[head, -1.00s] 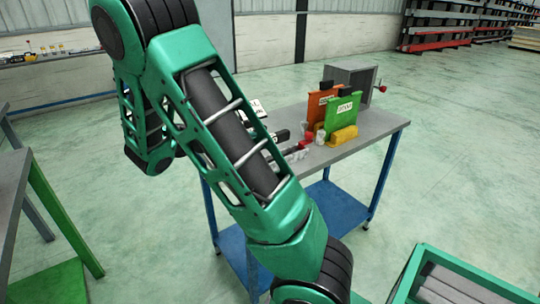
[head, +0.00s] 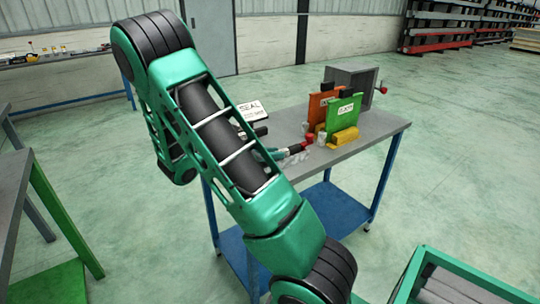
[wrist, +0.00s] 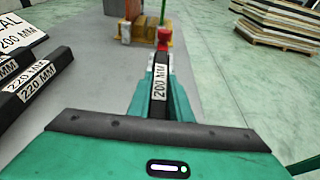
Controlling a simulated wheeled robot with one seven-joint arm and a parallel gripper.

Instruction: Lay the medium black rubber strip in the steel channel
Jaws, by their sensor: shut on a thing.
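My gripper shows in the wrist view (wrist: 161,92), its teal fingers closed on either side of a black rubber strip (wrist: 160,84) labelled 200 MM. The strip points away from me over the grey table top, beside a red-topped item (wrist: 163,36) near its far end. In the head view the gripper (head: 281,153) is low over the table, partly hidden by my arm. Two other black strips (wrist: 38,82), labelled 220 MM, lie at the left of the wrist view. I cannot pick out the steel channel with certainty.
A sign reading SEAL (head: 252,110) stands on the grey table (head: 345,153). Orange (head: 318,106) and green (head: 344,112) upright panels, a yellow block (head: 344,135) and a grey box (head: 352,78) stand towards the back.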

